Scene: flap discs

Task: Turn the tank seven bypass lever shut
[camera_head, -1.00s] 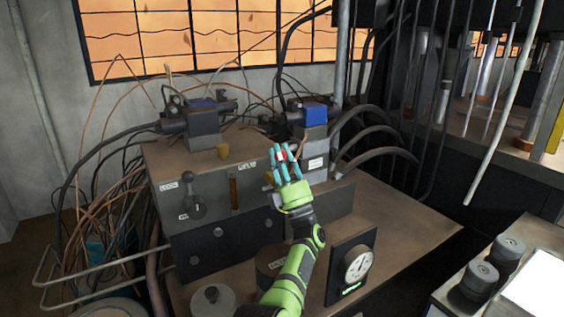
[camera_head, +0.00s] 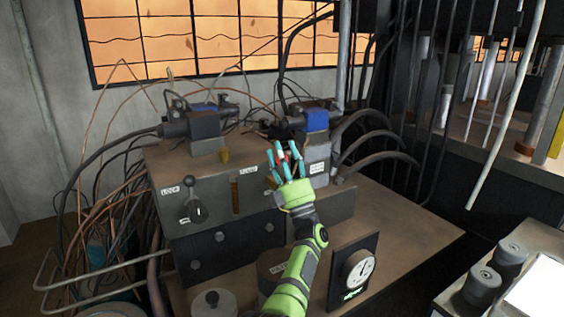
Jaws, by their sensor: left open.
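My left gripper (camera_head: 285,158) is open, its teal fingers spread in front of the right part of a grey valve block (camera_head: 210,170). A small red part (camera_head: 286,157) shows between the fingers; I cannot tell whether it is a lever or part of the gripper. A white label plate (camera_head: 316,168) sits just right of the fingers, its text too small to read. A dark lever with a round hub (camera_head: 194,208) is on the block's left face, beside a label that seems to read LOCK. Which lever is the tank seven bypass is not clear; the gripper hides part of the block.
A round gauge (camera_head: 359,268) stands on the brown bench top (camera_head: 395,225), right of my forearm. Black hoses (camera_head: 375,160) curve out of the block's right side. Loose copper wires (camera_head: 112,205) hang at the left. Dark cylinders (camera_head: 482,284) stand at the lower right.

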